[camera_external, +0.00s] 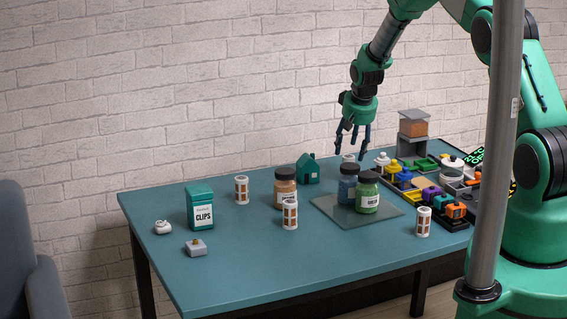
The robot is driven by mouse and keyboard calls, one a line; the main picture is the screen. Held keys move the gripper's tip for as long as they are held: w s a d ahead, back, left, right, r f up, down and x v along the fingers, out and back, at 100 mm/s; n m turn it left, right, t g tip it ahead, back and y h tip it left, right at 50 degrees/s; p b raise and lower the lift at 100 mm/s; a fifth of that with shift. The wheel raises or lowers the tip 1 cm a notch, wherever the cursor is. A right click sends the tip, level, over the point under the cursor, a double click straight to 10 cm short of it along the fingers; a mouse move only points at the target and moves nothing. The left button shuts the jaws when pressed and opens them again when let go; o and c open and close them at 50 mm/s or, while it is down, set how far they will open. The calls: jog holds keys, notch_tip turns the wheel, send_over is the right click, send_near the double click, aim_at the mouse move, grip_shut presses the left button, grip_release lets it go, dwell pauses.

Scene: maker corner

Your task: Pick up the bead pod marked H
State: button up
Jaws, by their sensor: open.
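Several small white capped cylinders with brown windows, which look like bead pods, stand upright on the teal table (220,275). One pod (241,190) is right of the clips tin, one (289,215) is in front of the orange-brown jar, and one (423,222) is near the right front edge. Another white top (348,158) shows behind the blue jar, mostly hidden. No letter H is readable on any of them. My gripper (353,147) hangs fingers-down above the back of the table, open and empty, over the area behind the jars.
A blue jar (348,186) and green jar (367,194) stand on a glass plate (325,209). An orange-brown jar (285,185), a green house (308,168) and a clips tin (200,207) stand left. Black trays (452,224) of coloured parts crowd the right.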

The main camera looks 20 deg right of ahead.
aim_at(347, 157)
jog(key=shift+d+x, duration=0.2)
jog(key=shift+x, duration=2.35)
jog(key=shift+c, duration=0.3)
jog(key=c, duration=1.1)
